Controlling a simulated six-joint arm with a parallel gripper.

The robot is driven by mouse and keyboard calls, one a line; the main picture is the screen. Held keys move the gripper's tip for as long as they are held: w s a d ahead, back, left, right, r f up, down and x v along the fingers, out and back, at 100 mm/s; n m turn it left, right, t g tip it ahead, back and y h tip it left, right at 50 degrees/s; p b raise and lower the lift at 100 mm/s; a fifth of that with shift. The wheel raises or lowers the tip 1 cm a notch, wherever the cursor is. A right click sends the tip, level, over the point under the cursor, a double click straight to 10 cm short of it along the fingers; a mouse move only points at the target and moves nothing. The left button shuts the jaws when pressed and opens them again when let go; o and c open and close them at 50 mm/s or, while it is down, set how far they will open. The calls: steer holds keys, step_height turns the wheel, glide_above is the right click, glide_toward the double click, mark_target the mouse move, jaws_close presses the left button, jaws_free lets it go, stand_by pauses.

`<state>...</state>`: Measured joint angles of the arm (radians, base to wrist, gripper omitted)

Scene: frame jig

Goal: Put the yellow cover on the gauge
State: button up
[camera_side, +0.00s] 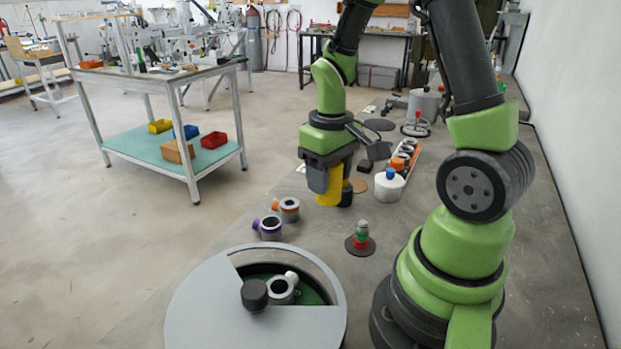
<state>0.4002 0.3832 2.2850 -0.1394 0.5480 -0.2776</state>
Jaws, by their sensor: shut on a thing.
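The yellow cover (327,192) is a yellow cylinder held upright, pointing down. My gripper (322,178) is shut on its upper part, just above the grey bench. I cannot tell whether its lower end touches anything. A dark cylinder (346,195) shows right beside it on the right. I cannot tell for certain which thing is the gauge. Candidates are a grey round body with an orange end (288,209), a grey one with a purple end (268,228), and a grey ring-shaped piece with a white stub (281,289) in the round housing.
The grey round housing (205,305) with a cut-out fills the front. A red and green stacked piece (361,238) stands on a dark disc. A white jar with a blue knob (389,186) and an orange tray (413,160) with round parts lie behind.

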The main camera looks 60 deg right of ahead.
steer(key=s+d, duration=0.3)
steer(key=s, duration=0.2)
glide_above(363, 222)
steer(key=shift+f, duration=2.2)
steer(key=shift+f, duration=0.1)
steer(key=shift+f, duration=3.4)
steer(key=o, duration=1.1)
steer(key=shift+o, duration=0.2)
